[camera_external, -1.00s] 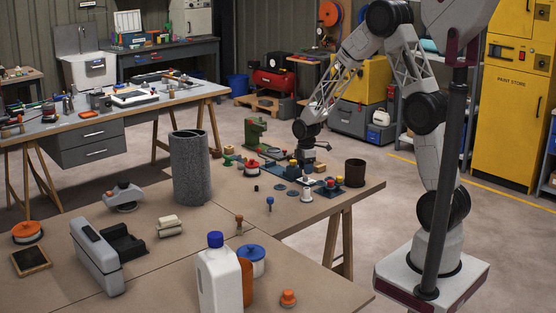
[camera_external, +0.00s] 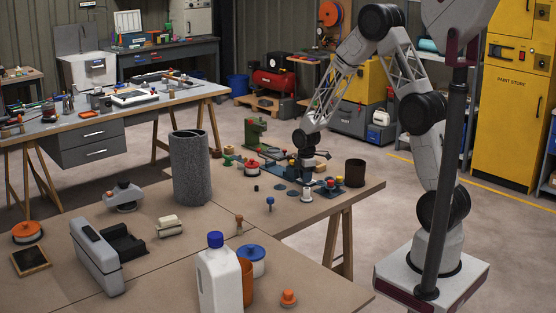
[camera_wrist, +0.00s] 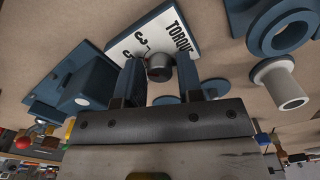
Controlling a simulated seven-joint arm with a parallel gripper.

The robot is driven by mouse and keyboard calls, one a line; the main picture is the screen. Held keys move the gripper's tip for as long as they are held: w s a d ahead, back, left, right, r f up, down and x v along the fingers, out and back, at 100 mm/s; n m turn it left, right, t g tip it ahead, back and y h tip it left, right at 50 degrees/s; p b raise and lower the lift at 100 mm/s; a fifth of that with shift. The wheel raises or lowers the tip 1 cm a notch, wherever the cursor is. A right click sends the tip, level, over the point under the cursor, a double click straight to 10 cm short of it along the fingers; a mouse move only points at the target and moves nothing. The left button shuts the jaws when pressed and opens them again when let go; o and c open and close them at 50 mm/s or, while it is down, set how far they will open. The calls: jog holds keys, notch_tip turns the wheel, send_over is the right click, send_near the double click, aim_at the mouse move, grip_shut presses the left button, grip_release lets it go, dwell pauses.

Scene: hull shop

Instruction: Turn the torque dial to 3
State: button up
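The plate shows a "3" and another, partly hidden character beside the dial. In the wrist view my gripper (camera_wrist: 160,78) has its two dark fingers apart, one on each side of the dial. A narrow gap seems to show on both sides, though contact is hard to judge. In the external view my gripper (camera_external: 306,169) is low over the bench's far right part, and the dial cannot be made out there.
A blue block-shaped fixture (camera_wrist: 88,84) stands left of the plate. A blue ring (camera_wrist: 283,36) and a pale flanged tube (camera_wrist: 284,86) lie to the right.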

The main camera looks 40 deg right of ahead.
jog(key=c, duration=0.5)
jog(key=shift+c, duration=0.2)
jog(key=shift+m, duration=0.4)
jog(key=m, duration=0.3)
jog(key=shift+m, duration=1.9)
jog(key=o, duration=0.9)
jog(key=shift+r, duration=0.15)
